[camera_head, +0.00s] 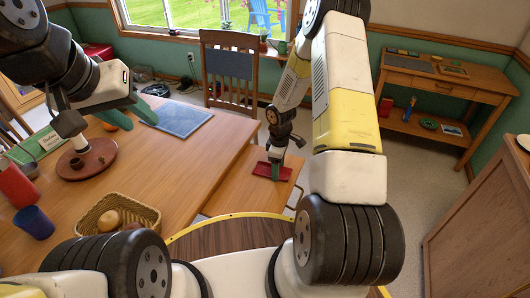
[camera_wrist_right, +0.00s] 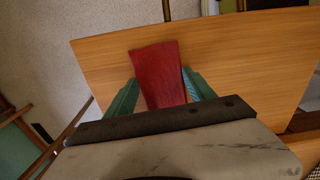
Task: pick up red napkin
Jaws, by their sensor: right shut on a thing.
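The red napkin (camera_head: 260,170) lies on a wooden bench (camera_head: 229,204) beside the large table. My right gripper (camera_head: 276,168) reaches down onto it and is shut on it. In the right wrist view, the napkin (camera_wrist_right: 156,65) sits between the two green fingers of my right gripper (camera_wrist_right: 160,80) and extends past their tips, over the bench surface (camera_wrist_right: 235,60). My left gripper (camera_head: 150,102) is over the large table, its green fingers apart and nothing seen between them.
The large table (camera_head: 185,150) holds a blue placemat (camera_head: 178,119), a brown round tray (camera_head: 98,168), a wicker basket (camera_head: 92,220), a red cup (camera_head: 16,184) and a blue cup (camera_head: 34,222). A chair (camera_head: 228,75) stands behind. A side table (camera_head: 440,85) is at the right, with clear floor before it.

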